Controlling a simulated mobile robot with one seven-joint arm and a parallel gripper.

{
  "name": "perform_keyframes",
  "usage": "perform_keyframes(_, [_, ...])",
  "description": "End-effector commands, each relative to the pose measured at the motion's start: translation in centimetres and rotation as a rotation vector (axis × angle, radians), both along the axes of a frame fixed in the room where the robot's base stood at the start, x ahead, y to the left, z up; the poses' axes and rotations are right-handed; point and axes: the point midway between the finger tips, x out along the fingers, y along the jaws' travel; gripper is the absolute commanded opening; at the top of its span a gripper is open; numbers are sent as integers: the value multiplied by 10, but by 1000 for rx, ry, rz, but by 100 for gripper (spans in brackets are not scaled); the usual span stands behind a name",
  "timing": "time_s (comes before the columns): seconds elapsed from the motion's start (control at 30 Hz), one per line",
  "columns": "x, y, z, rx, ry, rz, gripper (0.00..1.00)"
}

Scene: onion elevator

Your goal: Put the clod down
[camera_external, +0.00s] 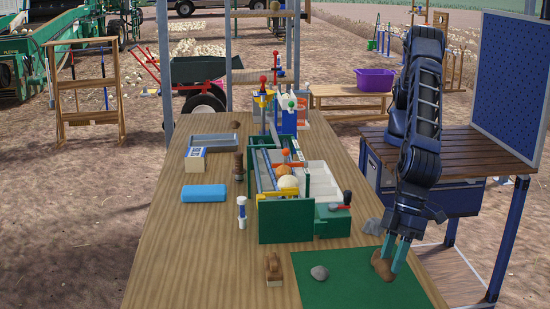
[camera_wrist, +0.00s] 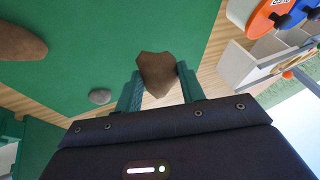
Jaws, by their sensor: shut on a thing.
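The clod is a rough brown lump (camera_external: 380,268) at the right part of the green mat (camera_external: 340,292). My gripper (camera_external: 389,262) points down there with its teal fingers shut on the clod. In the wrist view, the clod (camera_wrist: 157,70) sits between the two fingertips (camera_wrist: 158,82), with the green mat (camera_wrist: 90,40) behind it. The clod's lower side is hidden, so I cannot tell whether it touches the mat.
A grey stone (camera_external: 320,272) lies on the mat, left of my gripper. A smooth brown lump (camera_wrist: 20,42) shows at the wrist view's left edge. The green-framed machine (camera_external: 285,222) stands behind the mat.

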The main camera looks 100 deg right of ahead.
Motion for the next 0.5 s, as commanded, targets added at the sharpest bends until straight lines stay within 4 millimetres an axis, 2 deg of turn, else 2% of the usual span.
perform_keyframes(0.13, [0, 0, -24, -1, 0, -1, 0])
perform_keyframes(0.37, [0, 0, -36, 1, 0, 0, 0])
perform_keyframes(0.5, [0, 0, -51, -1, 1, 0, 0])
